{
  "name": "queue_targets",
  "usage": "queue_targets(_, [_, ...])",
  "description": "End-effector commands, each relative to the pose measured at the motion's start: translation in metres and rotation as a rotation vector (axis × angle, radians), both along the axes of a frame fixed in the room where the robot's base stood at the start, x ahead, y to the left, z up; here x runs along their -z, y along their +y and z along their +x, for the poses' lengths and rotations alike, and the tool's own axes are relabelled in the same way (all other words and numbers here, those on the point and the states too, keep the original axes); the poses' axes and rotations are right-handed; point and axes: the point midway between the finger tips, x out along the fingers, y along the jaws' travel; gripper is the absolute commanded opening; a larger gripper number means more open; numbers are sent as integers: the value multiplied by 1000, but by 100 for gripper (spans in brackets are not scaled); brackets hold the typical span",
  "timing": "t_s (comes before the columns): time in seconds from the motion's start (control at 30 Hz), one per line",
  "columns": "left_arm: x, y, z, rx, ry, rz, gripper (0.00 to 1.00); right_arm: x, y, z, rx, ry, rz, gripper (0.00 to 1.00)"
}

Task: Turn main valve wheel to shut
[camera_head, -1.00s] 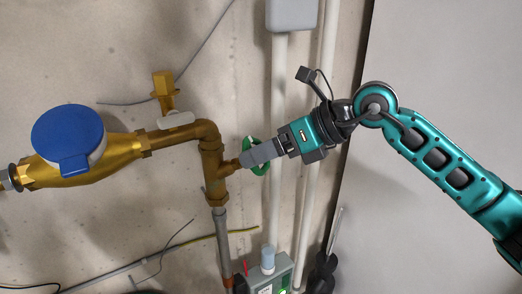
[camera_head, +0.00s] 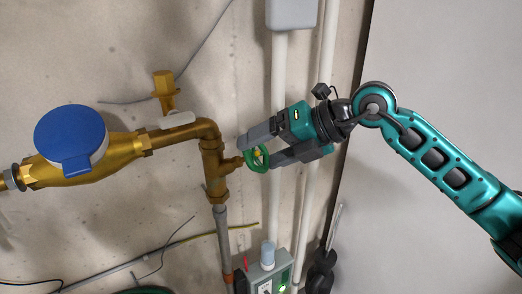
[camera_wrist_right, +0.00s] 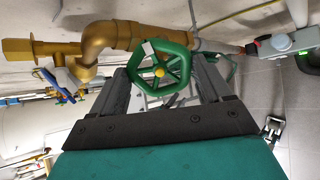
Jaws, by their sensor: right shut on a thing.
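The main valve wheel (camera_head: 257,159) is a small green spoked handwheel with a yellow hub. It sits on a short brass stub at the right side of the brass pipe (camera_head: 213,167). My right gripper (camera_head: 259,151) comes in from the right and is shut on the wheel, with one dark finger above and one below it. In the right wrist view the wheel (camera_wrist_right: 160,72) faces the camera between the two fingers (camera_wrist_right: 160,90), its rim against them. A small white tag is at its rim. My left gripper is not in view.
A brass water meter (camera_head: 105,158) with a blue lid (camera_head: 72,136) is on the left of the pipe. White vertical pipes (camera_head: 279,75) run behind my gripper. A grey box with a green light (camera_head: 268,274) is below. Free room lies at the right, before the plain wall.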

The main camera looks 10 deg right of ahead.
Motion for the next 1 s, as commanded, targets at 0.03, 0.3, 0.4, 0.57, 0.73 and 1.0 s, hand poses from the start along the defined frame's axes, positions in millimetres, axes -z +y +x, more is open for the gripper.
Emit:
queue_targets(0.03, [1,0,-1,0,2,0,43,0,0,0,19,22,14,46])
queue_targets(0.3, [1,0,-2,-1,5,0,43,0,0,0,36,44,25,46])
queue_targets(0.4, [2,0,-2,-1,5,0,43,0,0,0,41,50,29,46])
queue_targets(0.57, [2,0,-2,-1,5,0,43,0,0,0,124,160,88,46])
queue_targets(0.73, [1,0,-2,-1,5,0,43,0,0,0,228,295,161,46])
queue_targets(1.0, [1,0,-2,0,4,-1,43,0,-1,0,259,336,183,46])
